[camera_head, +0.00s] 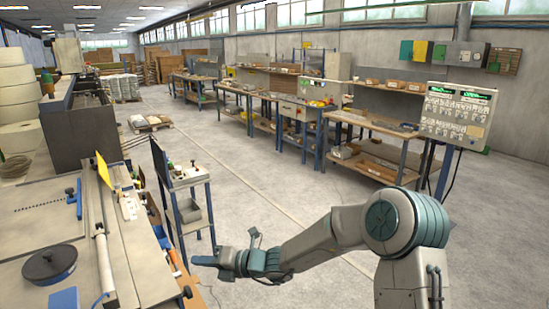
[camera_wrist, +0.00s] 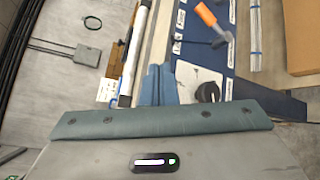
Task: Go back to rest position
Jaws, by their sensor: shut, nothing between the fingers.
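My gripper (camera_head: 203,260) is at the end of my arm, which reaches left across the lower middle of the head view. Its blue fingers point left, apart from the bench edge in the picture. In the wrist view my gripper (camera_wrist: 158,78) shows its two fingers side by side, closed together with nothing between them. The wrist view looks past the fingers at a white roller or tube (camera_wrist: 138,55), an orange-handled tool (camera_wrist: 212,20) and a dark blue surface. How far the fingertips are from these is hard to tell.
A long workbench (camera_head: 35,235) with a dark round disc (camera_head: 49,264) and a white tube (camera_head: 105,265) fills the left. A small blue-legged stand (camera_head: 187,178) is beside it. Wooden tables (camera_head: 375,125) and a control panel (camera_head: 457,115) stand right. The middle floor is free.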

